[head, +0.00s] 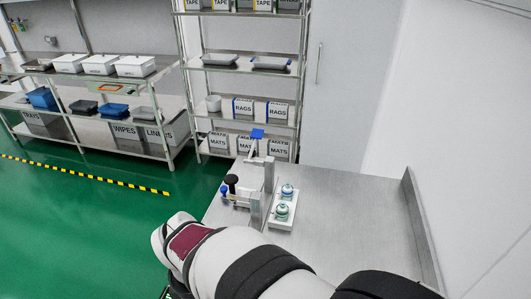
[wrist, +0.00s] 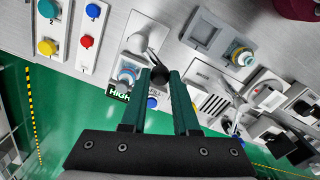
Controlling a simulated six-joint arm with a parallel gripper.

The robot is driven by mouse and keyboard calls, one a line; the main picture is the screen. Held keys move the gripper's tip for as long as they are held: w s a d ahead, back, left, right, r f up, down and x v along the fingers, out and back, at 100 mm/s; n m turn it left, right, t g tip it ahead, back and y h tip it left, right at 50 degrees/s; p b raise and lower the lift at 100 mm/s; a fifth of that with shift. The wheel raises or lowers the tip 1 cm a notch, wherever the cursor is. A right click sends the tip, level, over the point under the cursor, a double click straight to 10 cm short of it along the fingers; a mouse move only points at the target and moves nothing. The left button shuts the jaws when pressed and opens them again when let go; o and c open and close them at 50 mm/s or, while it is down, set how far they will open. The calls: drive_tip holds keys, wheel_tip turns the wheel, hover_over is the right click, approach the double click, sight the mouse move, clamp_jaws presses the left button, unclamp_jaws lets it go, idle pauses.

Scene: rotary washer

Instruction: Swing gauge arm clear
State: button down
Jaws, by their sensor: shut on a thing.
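In the wrist view, my gripper (wrist: 163,76) has two dark green fingers closed around a black ball knob (wrist: 159,73). The knob sits at the end of a short pale metal arm (wrist: 155,42), whose far part runs toward the top of the picture. I cannot tell whether this is the gauge arm. A "HIGH" label (wrist: 117,93) is partly covered by the left finger. In the head view my gripper is hidden, and only my arm shows across the bottom.
A grey fixture (wrist: 205,38) with a blue-ringed bottle (wrist: 242,57) lies right of the knob. A panel with coloured buttons (wrist: 85,40) is at left. In the head view, two bottles stand in a white tray (head: 272,222) on the steel bench (head: 345,220), which is clear at right.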

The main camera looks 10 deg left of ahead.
drive_tip(key=c, duration=0.7)
unclamp_jaws()
drive_tip(key=shift+o, duration=0.2)
wheel_tip(320, 180, up, 16)
drive_tip(key=d+f+m, duration=0.2)
drive_tip(key=d+m, duration=0.8)
drive_tip(key=d, duration=0.2)
drive_tip(key=s+d+f+m+y, duration=0.1)
drive_tip(key=s+d+f+m, duration=0.2)
drive_tip(key=m, duration=0.6)
drive_tip(key=s+d+f+m, duration=0.4)
drive_tip(key=d+m, duration=0.4)
drive_tip(key=shift+s+d+f+m+y, duration=0.15)
drive_tip(key=shift+s+d+m+y, duration=0.15)
drive_tip(key=shift+m+y, duration=0.1)
